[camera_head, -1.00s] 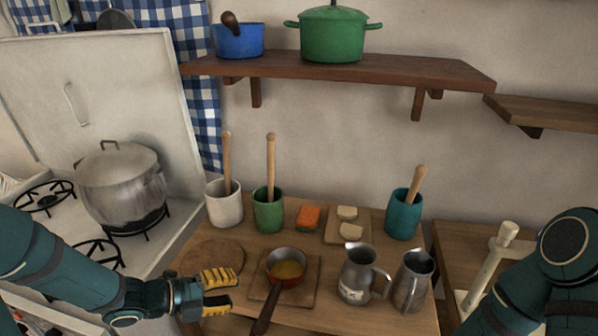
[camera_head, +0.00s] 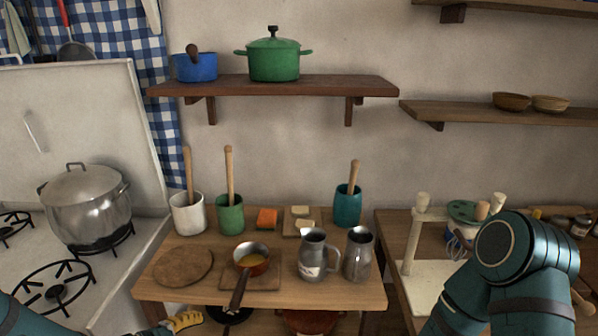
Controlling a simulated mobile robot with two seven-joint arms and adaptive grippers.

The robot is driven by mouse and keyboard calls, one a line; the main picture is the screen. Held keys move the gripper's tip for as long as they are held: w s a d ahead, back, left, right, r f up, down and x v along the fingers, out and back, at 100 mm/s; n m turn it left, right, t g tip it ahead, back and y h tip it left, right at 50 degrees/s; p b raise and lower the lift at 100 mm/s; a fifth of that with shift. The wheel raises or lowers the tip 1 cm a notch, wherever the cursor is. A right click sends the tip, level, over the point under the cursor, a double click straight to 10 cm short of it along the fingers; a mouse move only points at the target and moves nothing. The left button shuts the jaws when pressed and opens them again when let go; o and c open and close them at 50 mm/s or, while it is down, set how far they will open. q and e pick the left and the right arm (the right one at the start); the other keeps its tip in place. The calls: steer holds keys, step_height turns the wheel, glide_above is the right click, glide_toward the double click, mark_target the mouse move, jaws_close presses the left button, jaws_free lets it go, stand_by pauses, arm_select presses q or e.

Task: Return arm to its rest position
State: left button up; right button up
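My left gripper (camera_head: 183,321) is low in the head view, in front of the wooden table's front edge, with its yellow fingers partly in sight. It is apart from the things on the table, and the gap between its fingers cannot be made out. My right arm (camera_head: 510,270) is folded at the lower right, and its gripper is out of sight.
A round board (camera_head: 183,266), two metal jugs (camera_head: 313,256) (camera_head: 358,254) and several crocks with wooden tools stand on the table. A large steel pot (camera_head: 86,210) sits on the stove at left. A shelf (camera_head: 330,86) holds blue and green pots. A white wooden stand (camera_head: 415,235) is near my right arm.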

arm_select(q)
steer(key=s+d+f+n+g+y, duration=0.1)
steer(key=d+f+n+y, duration=0.15)
steer(key=f+n, duration=0.4)
steer(key=d+f+n+g+y, duration=0.1)
steer(key=d+f+n+g, duration=0.1)
steer(key=d+f+n, duration=0.4)
steer(key=s+d+f+n+g+y, duration=0.1)
steer(key=s+d+f+n+g, duration=0.2)
steer(key=s+f+n, duration=0.3)
steer(key=s+n+g, duration=0.1)
steer(key=s+n, duration=0.2)
steer(key=n, duration=0.1)
steer(key=shift+s, duration=0.3)
steer(key=shift+y, duration=0.25)
